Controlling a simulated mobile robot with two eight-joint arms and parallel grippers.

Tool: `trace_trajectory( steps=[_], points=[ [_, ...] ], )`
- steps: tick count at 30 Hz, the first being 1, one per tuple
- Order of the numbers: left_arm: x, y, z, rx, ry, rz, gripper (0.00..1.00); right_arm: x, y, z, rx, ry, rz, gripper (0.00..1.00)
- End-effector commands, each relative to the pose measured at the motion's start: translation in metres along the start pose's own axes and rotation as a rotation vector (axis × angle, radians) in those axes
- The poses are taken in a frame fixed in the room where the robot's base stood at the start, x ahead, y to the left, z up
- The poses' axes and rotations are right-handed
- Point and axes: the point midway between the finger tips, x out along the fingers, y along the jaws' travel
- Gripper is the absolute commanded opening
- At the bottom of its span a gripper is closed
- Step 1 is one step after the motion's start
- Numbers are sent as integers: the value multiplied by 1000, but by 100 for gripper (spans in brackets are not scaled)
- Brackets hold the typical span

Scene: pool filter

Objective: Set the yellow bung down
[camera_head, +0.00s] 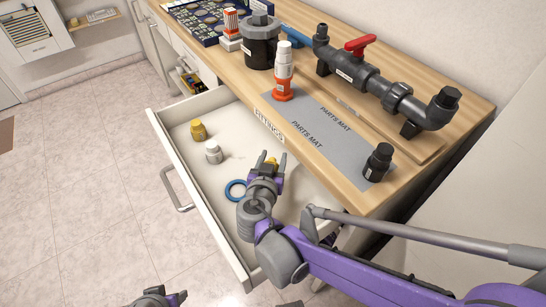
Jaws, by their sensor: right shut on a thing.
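My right gripper (268,169) is over the open drawer (165,135), its fingers pointing toward the counter. It is shut on a yellow bung (271,161), of which only the top part shows between the fingertips. I cannot tell whether this bung touches the drawer floor. A second yellow bung-like piece (198,131) stands in the drawer farther back on the left, with a white one (213,153) near it. My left gripper (163,298) is at the bottom edge, partly cut off, away from the drawer; its finger opening is unclear.
The counter above holds a grey parts mat (318,128), an orange-and-white bottle (283,75), a black fitting (378,162) and a pipe with a red valve handle (361,44). Drawer floor between the pieces is bare.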

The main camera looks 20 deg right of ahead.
Motion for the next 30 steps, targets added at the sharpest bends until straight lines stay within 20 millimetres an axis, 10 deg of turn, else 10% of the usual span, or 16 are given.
trace_trajectory(
  steps=[9, 10, 15, 30],
  points=[
    [3, 0, 1, 0, -1, 0, 50, 2, 0, 7, 0, 0, 0, 1],
    [3, 0, 1, 0, -1, 0, 50, 2, 0, 7, 0, 0, 0, 57],
    [3, 0, 1, 0, -1, 0, 50, 2, 0, 7, 0, 0, 0, 84],
    [-10, 0, -3, 0, 3, 0, 50, -20, -1, -7, 0, 0, -3, 84]
  ],
)
